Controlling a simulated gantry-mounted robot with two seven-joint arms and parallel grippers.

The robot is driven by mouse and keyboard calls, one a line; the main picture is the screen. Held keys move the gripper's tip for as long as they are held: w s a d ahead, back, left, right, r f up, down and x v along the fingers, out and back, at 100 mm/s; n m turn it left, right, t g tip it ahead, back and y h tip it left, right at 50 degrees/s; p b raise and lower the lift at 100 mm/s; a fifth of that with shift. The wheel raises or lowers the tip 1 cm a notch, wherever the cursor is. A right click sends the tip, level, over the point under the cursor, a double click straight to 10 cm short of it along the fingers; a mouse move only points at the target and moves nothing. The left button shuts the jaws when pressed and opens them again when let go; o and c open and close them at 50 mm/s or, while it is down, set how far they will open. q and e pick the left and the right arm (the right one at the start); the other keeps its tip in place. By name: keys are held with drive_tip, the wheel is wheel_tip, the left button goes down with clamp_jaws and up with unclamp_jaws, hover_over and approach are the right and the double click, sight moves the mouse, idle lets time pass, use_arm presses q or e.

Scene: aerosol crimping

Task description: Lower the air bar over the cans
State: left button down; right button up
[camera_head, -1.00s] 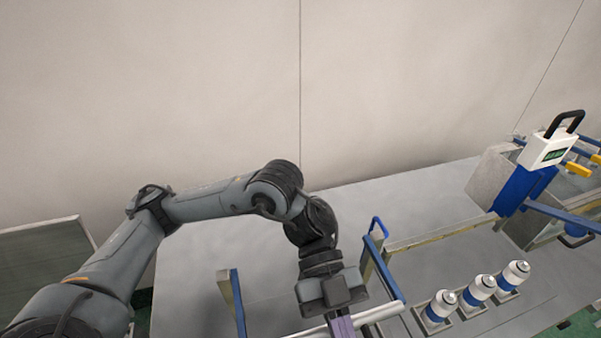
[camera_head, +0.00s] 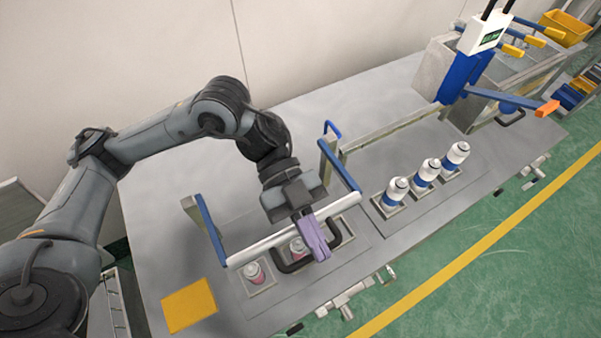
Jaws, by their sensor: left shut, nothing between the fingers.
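The air bar (camera_head: 255,247) is a white tube between two blue side arms, with a black loop handle (camera_head: 285,268) at its front. Pink-banded cans stand beneath and beside it: one at the left (camera_head: 253,271) and one near the middle (camera_head: 297,246), partly covered by the bar and gripper. Any can further right is hidden. My left gripper (camera_head: 318,252) has purple fingers pointing down across the bar, at the handle. It is shut with nothing between the fingers; whether it touches the handle I cannot tell. My right gripper is not in view.
Several blue-banded white cans (camera_head: 426,173) stand in holders to the right. A blue-and-white machine (camera_head: 468,72) with a display stands behind them. A yellow square (camera_head: 189,305) lies at the table's front left. The back of the grey table (camera_head: 370,100) is clear.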

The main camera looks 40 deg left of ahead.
use_arm(q)
drive_tip(key=r+p, duration=0.3)
drive_tip(key=r, duration=0.1)
drive_tip(key=shift+s+d+p, duration=0.1)
drive_tip(key=shift+d+p, duration=0.15)
drive_tip(key=shift+p, duration=0.05)
drive_tip(key=w+a+r, duration=0.2)
drive_tip(key=a+r, duration=0.3)
drive_tip(key=r, duration=0.2)
drive_tip(key=shift+w+r, duration=0.15)
drive_tip(key=shift+r, duration=0.05)
drive_tip(key=shift+a, duration=0.1)
